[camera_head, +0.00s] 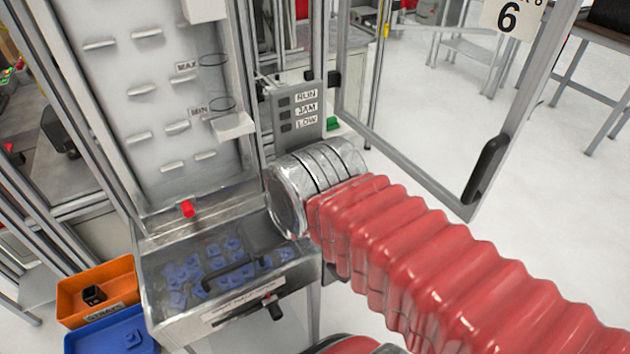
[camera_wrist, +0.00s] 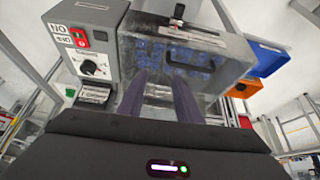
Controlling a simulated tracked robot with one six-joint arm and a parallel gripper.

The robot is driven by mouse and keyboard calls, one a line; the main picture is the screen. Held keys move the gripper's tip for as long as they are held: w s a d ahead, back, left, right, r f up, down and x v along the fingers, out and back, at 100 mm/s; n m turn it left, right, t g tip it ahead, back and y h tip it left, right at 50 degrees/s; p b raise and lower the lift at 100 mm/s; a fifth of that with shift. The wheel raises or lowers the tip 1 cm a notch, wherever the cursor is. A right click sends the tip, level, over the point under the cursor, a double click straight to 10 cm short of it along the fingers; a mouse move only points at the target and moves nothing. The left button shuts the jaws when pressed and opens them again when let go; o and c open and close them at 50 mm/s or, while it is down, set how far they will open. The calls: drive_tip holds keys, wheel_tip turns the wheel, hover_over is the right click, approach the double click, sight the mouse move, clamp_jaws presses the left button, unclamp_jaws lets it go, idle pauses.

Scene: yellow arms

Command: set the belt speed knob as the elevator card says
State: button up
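The belt speed knob (camera_wrist: 92,68) appears to be the black dial on a light scale plate, on the grey control box at the left of the wrist view. Its exact setting is too small to read. My gripper (camera_wrist: 160,82) shows two dark purple fingers standing apart with nothing between them. They are to the right of the knob and clear of it, in front of the hopper drawer. A white card (camera_head: 508,17) with a large 6 hangs on the open door at the upper right of the head view. Its top is cut off. My gripper is hidden in the head view.
The clear hopper drawer (camera_head: 225,310) holds several blue parts. An orange bin (camera_head: 72,290) and a blue bin (camera_head: 85,343) are beside it. RUN, JAM and LOW indicators (camera_head: 297,110) stand behind my arm.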

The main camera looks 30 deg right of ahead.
drive_tip(key=shift+o, duration=0.6)
drive_tip(key=shift+o, duration=0.8)
drive_tip(key=shift+w+r, duration=0.1)
drive_tip(key=shift+o, duration=1.1)
drive_tip(key=shift+w+d+r+m, duration=0.25)
drive_tip(key=shift+w+d+m, duration=0.1)
drive_tip(key=shift+d+m, duration=0.05)
drive_tip(key=w+d+m+g, duration=0.2)
drive_tip(key=w+d+m, duration=0.4)
drive_tip(key=d, duration=0.4)
drive_tip(key=w+d+m+g, duration=0.3)
drive_tip(key=w+d+m, duration=0.4)
drive_tip(key=d, duration=0.3)
drive_tip(key=shift+w+d+r+g, duration=0.2)
drive_tip(key=shift+w+r+g, duration=0.15)
drive_tip(key=shift+w, duration=0.25)
drive_tip(key=shift+f, duration=0.1)
wheel_tip(320, 180, down, 14)
drive_tip(key=shift+r, duration=0.2)
drive_tip(key=shift+c, duration=0.2)
